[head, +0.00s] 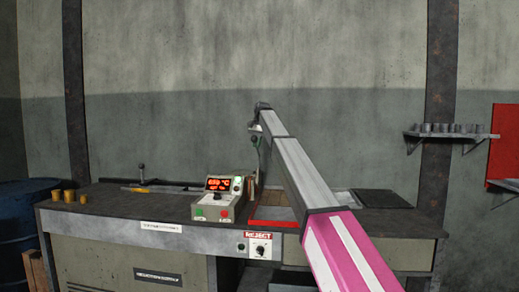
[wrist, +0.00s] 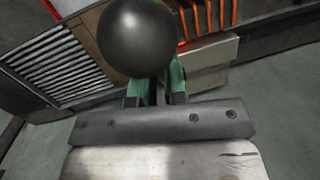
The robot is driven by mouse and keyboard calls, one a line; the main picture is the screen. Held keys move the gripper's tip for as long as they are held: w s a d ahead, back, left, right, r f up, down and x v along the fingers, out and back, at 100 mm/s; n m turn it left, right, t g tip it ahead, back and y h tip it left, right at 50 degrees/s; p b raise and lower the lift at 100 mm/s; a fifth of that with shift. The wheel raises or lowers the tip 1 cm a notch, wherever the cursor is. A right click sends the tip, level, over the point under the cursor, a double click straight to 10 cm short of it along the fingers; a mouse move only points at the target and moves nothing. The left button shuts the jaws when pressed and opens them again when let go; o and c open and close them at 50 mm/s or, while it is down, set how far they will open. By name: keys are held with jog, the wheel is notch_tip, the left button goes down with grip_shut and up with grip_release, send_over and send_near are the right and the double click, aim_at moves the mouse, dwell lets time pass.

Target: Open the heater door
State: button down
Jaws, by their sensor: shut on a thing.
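In the wrist view, my gripper (wrist: 155,92) has its green fingers closed behind a large black ball knob (wrist: 138,38). The knob covers the fingertips, so the exact contact is hidden. Just right of the knob is a row of orange bars (wrist: 205,18), with a red glow near their lower end, above a pale block (wrist: 208,64). I cannot make out the heater door as a separate panel. In the head view, my arm reaches over the bench, and my gripper (head: 255,138) is small and partly hidden behind the arm.
The bench (head: 110,214) carries a control box (head: 219,198) with a lit red display, a red-edged tray (head: 273,224) and several small brass cylinders (head: 69,196). A blue drum (head: 38,225) stands at left. A wall shelf (head: 452,135) is at right. A slatted grille (wrist: 50,65) shows in the wrist view.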

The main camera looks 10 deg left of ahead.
jog(key=shift+w+r, duration=0.25)
jog(key=shift+w, duration=0.1)
jog(key=c, duration=1.2)
grip_release()
jog(key=shift+a, duration=0.1)
jog(key=shift+o, duration=0.2)
jog(key=shift+w, duration=0.1)
